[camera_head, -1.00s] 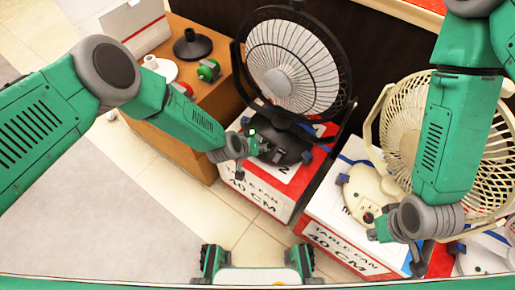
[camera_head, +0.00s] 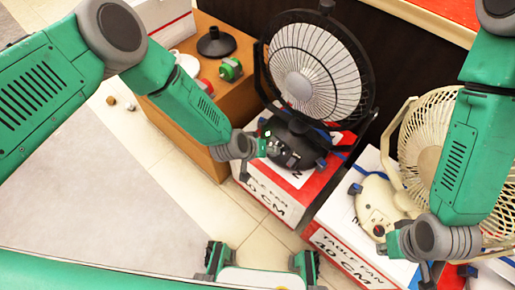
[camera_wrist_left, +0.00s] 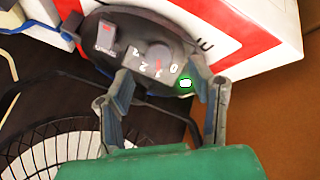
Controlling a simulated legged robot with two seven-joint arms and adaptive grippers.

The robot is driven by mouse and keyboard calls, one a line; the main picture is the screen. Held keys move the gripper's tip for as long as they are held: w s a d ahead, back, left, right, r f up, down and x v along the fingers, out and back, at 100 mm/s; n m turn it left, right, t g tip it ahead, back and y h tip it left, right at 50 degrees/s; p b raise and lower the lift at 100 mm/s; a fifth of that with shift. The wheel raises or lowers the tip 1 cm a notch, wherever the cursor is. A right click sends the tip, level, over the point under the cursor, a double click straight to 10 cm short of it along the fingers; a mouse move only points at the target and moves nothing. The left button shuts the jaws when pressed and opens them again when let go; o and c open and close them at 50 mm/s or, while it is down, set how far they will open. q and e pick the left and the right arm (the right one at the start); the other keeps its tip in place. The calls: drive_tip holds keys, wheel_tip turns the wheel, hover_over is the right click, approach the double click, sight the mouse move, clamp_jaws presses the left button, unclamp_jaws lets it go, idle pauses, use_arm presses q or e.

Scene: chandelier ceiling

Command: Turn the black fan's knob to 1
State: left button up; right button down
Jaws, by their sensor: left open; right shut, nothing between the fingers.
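The black fan (camera_head: 330,75) stands upright on a red and white box, its black base (camera_head: 302,150) facing me. In the left wrist view its dark knob (camera_wrist_left: 158,52) sits on the base panel beside the white digits 0 to 3. A red mark shows by the knob, but I cannot tell its exact setting. A green light with a white centre (camera_wrist_left: 185,83) glows beside the dial. My left gripper (camera_head: 270,147) is at the front of the base; in its wrist view the open fingers (camera_wrist_left: 160,76) straddle the dial area. My right gripper (camera_head: 393,244) is shut and empty by the white fan's base.
A white fan (camera_head: 428,135) with a cream base (camera_head: 378,205) stands on a second box (camera_head: 335,213) to the right. A wooden cabinet (camera_head: 200,146) at the left holds a black stand (camera_head: 216,43) and a green object (camera_head: 230,69).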

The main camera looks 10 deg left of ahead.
use_arm(q)
drive_tip(key=v, duration=0.7)
drive_tip(key=shift+s+a, duration=0.1)
drive_tip(key=shift+s, duration=0.1)
drive_tip(key=s+a+r+g+y+p, duration=0.2)
drive_tip(key=s+a+r+p, duration=0.1)
drive_tip(key=s+a, duration=0.8)
drive_tip(key=s+a+r+g+y+p, duration=0.2)
drive_tip(key=s+a+r, duration=0.4)
drive_tip(key=s+a, duration=0.6)
drive_tip(key=shift+s+r+m+g+y+p, duration=0.3)
drive_tip(key=shift+s+g+y+p, duration=0.15)
drive_tip(key=shift+s+p, duration=0.55)
drive_tip(key=shift+w+a+f, duration=0.1)
drive_tip(key=shift+f, duration=0.05)
